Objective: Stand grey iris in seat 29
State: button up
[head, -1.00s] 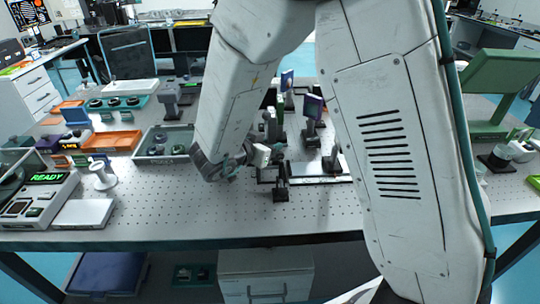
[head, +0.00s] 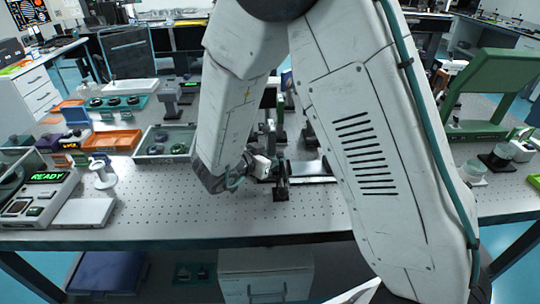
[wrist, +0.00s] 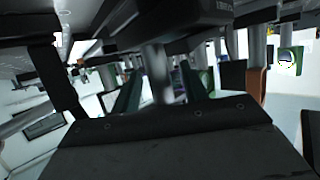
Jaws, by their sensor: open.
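My gripper (head: 268,168) is low over the perforated table, beside a small black post mount (head: 281,183) that stands upright on it. In the wrist view my gripper's two teal fingers (wrist: 160,90) are apart, with a grey post (wrist: 157,72) showing between them. The post meets a dark block (wrist: 170,25) at the top of that view. I cannot tell whether the fingers touch the post, or whether this mount is the grey iris. No seat number is readable, so I cannot pick out seat 29.
A grey tray (head: 138,151) with round parts lies left of my gripper. A white stand (head: 103,177) and a device reading READY (head: 47,177) are further left. Other mounts stand behind my gripper, partly hidden by my arm. The perforated table's front (head: 180,215) is clear.

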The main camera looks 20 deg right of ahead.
jog(key=shift+r, duration=0.2)
jog(key=v, duration=1.2)
